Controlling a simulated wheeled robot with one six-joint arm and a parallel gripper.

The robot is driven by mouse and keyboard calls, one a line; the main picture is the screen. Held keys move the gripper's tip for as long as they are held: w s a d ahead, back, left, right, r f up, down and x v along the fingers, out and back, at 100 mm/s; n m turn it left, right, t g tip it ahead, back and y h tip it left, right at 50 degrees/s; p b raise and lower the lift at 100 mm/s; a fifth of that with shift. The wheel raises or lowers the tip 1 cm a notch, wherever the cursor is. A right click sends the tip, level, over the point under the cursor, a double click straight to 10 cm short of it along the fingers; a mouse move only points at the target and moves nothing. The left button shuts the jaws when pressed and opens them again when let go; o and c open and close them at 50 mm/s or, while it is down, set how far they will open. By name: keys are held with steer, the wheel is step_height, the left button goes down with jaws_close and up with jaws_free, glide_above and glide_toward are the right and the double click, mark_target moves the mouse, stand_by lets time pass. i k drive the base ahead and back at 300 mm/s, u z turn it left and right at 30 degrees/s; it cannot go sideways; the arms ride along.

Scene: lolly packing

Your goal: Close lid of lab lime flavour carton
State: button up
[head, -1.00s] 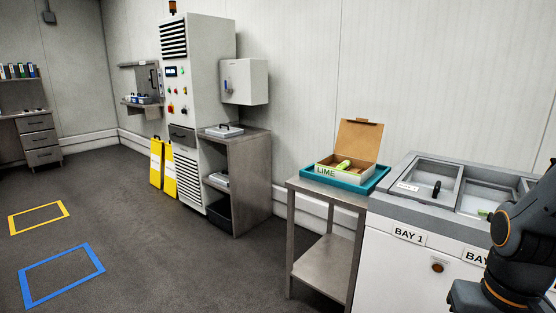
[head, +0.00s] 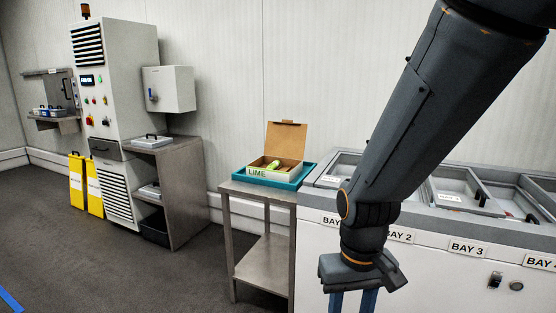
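The LIME carton (head: 259,174) sits in a teal tray (head: 240,184) on a small metal side table. Its brown lid (head: 287,139) stands up at the back, so the carton is open. A green lolly (head: 273,165) lies inside. My gripper (head: 353,303) points down at the lower middle of the head view, in front of the bay counter, to the right of and nearer than the carton. Its two blue fingers are apart with a gap between them. Their tips are cut off by the bottom edge. Nothing shows between the visible parts.
The metal side table (head: 265,196) stands left of a white bay counter (head: 450,275) with freezer-like bays. My arm hides part of the counter. A grey bench (head: 178,165) and a tall machine (head: 115,60) stand to the left. The floor in front of the table is clear.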

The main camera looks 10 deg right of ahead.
mark_target(286, 138)
steer(key=u, duration=0.3)
steer(key=k, duration=0.4)
steer(key=u, duration=1)
steer(key=k, duration=0.95)
steer(key=u, duration=0.65)
steer(key=i, duration=3.1)
steer(key=z, duration=0.25)
steer(key=i, duration=1.8)
steer(key=z, duration=0.4)
steer(key=i, duration=1.75)
steer(key=z, duration=1)
steer(key=i, duration=0.95)
steer(key=z, duration=1.85)
steer(key=i, duration=0.95)
steer(key=z, duration=0.7)
